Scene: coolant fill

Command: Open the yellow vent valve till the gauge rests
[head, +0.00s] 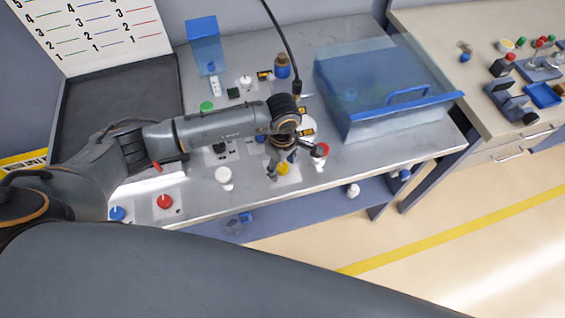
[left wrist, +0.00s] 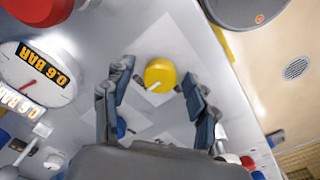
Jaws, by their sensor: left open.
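The yellow vent valve (head: 283,169) is a small round knob on a pale plate near the bench's front edge. In the left wrist view the yellow knob (left wrist: 160,72) has a white pointer line on top. My left gripper (left wrist: 157,82) is open, its two fingers apart on either side of the knob with gaps showing. In the head view my left gripper (head: 282,157) is above the valve and partly covers it. My right gripper is not in view.
A red-topped fitting (head: 320,150) stands close right of the gripper. A white knob (head: 223,175) and a red button (head: 165,202) are to the left. A clear blue-edged box (head: 370,85) stands at right. A black cable hangs behind my wrist.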

